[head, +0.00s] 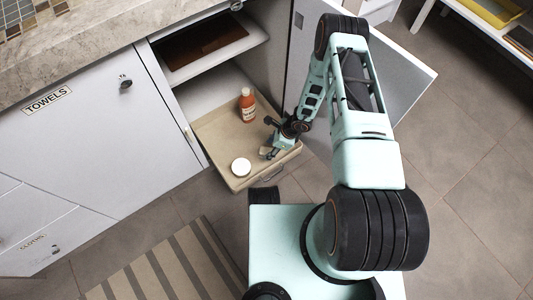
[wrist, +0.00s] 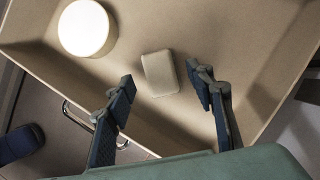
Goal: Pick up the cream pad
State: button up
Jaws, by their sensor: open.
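The cream pad (wrist: 160,73) lies flat on the floor of the pulled-out beige drawer (head: 222,130). In the wrist view it is a small rounded block, a little beyond and between my fingertips. My gripper (wrist: 160,82) is open and empty, its two dark fingers apart, one on each side of the pad's line. In the head view my gripper (head: 270,150) reaches into the right front part of the drawer, and the pad is mostly hidden behind it.
A white round tub (head: 241,167) stands in the drawer's front left; it also shows in the wrist view (wrist: 86,28). An orange-red bottle (head: 247,105) stands farther back. The drawer walls, the shelf above (head: 215,60) and the open cabinet door (head: 400,80) bound the space.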

jog(key=shift+x, duration=0.9)
jog(key=shift+r, duration=0.1)
jog(key=c, duration=1)
jog(key=shift+c, duration=0.8)
